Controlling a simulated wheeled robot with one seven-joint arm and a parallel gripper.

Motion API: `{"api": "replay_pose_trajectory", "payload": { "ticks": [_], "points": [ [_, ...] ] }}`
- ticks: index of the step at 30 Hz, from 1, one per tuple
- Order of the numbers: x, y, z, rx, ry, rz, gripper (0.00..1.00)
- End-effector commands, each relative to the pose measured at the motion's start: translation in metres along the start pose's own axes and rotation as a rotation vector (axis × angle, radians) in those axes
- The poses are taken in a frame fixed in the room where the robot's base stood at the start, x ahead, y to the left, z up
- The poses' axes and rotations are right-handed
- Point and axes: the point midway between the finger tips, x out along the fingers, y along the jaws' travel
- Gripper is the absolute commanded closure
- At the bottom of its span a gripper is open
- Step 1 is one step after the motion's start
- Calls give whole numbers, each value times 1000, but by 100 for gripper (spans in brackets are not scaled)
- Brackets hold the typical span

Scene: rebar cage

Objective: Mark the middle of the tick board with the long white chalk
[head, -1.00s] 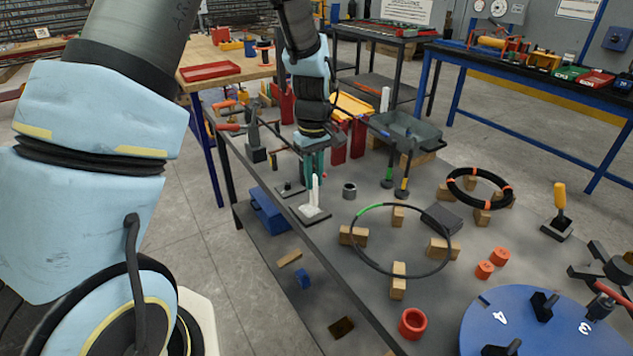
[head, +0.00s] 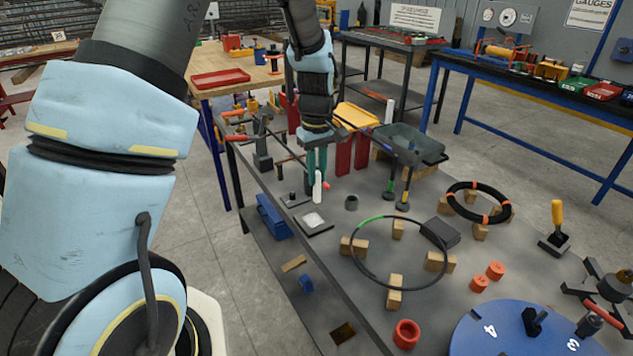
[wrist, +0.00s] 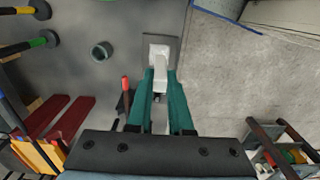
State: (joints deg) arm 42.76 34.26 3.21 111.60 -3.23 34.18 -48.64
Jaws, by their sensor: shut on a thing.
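My gripper (head: 317,160), with teal fingers, is above the near left part of the grey table. It is shut on the long white chalk (head: 318,188), which points down. In the wrist view the chalk (wrist: 160,84) shows between the fingertips. Below it lies a dark square plate with a white patch (head: 313,220). This plate also shows in the wrist view (wrist: 172,44); the chalk's lower end seems apart from it. I cannot pick out the tick board for certain in either view.
A grey cup (head: 351,203) stands right of the plate. A black hoop with a green part (head: 385,284) rests on wooden blocks (head: 395,291). Dark tool stands (head: 263,150) are left of my gripper. Red supports (head: 343,157) stand behind it.

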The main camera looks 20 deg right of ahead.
Motion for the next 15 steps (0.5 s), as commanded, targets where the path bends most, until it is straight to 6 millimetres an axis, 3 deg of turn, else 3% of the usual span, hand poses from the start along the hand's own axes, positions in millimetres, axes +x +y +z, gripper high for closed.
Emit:
{"api": "replay_pose_trajectory", "payload": {
  "ticks": [15],
  "points": [
    [-5,-3,-5,0,-2,-3,100]
  ]
}}
